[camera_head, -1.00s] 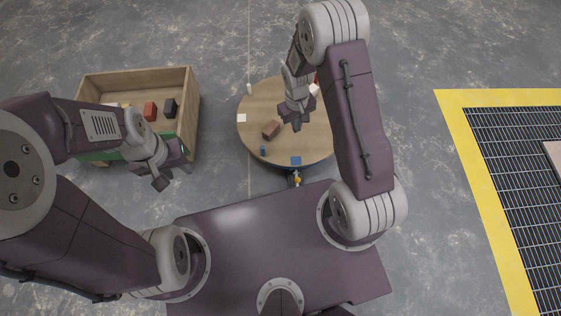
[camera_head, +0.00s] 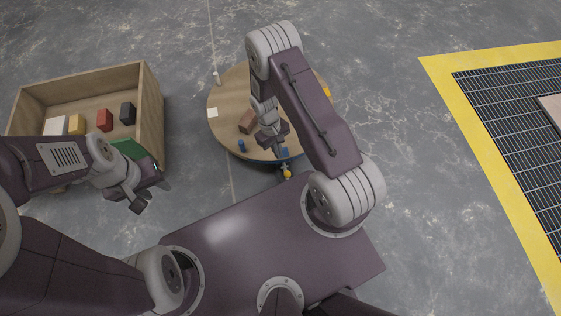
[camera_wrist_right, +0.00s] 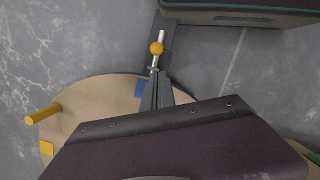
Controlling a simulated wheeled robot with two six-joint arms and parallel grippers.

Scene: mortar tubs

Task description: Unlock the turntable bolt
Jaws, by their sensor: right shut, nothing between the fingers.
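The turntable (camera_head: 228,98) is a round wooden disc on the floor, in the middle of the head view. Its bolt, with a yellow knob (camera_head: 287,174), sticks out at the near edge. In the right wrist view the yellow knob (camera_wrist_right: 157,48) sits on a metal rod just beyond the fingertips. My right gripper (camera_head: 278,151) is shut and empty over the near edge of the turntable. Its fingers (camera_wrist_right: 156,80) point at the bolt and look apart from the knob. My left gripper (camera_head: 145,203) hangs near the open wooden box; its jaw state is unclear.
Blocks, a white tile (camera_head: 212,112) and a yellow peg (camera_wrist_right: 43,114) are on the turntable. The wooden box (camera_head: 152,105) at left holds several coloured blocks. A yellow-edged grating (camera_head: 435,72) lies at right. Bare floor separates them.

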